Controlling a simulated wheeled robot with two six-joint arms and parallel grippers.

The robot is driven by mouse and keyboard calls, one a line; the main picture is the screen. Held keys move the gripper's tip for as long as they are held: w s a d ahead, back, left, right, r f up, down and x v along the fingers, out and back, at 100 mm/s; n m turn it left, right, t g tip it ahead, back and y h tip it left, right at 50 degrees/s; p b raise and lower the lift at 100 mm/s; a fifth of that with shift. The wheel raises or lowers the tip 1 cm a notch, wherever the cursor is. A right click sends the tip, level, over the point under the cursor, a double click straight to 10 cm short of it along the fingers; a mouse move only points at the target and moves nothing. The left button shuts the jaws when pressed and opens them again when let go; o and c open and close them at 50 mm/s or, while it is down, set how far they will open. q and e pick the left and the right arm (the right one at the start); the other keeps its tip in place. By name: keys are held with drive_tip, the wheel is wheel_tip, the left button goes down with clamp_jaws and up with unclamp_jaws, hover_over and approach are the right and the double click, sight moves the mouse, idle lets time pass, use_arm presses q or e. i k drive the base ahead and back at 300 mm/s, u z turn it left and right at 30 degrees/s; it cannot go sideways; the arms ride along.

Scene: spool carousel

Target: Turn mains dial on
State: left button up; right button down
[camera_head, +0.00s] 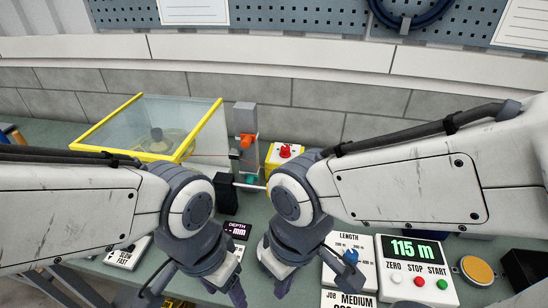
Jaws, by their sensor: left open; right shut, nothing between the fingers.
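A red dial (285,151) sits on top of a small yellow box (272,160) at the back, just right of centre. It looks like a mains dial, but I can read no label, and its setting is too small to tell. My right arm partly covers the front of the box. My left gripper (196,292) is open and empty, pointing down over the near part of the bench. My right gripper (281,288) is shut and empty, pointing down left of the length panel. Both grippers are well in front of the dial and apart from it.
A yellow-framed clear cover (150,125) stands back left. A grey post with an orange knob (246,141) stands left of the yellow box. A length panel with a blue knob (350,256) and a counter reading 115 m (414,249) are front right. An orange button (477,270) is beyond.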

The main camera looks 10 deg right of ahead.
sight(285, 150)
drive_tip(key=k, duration=1.3)
drive_tip(key=u, duration=0.6)
drive_tip(key=i, duration=1.6)
drive_tip(key=z, duration=0.65)
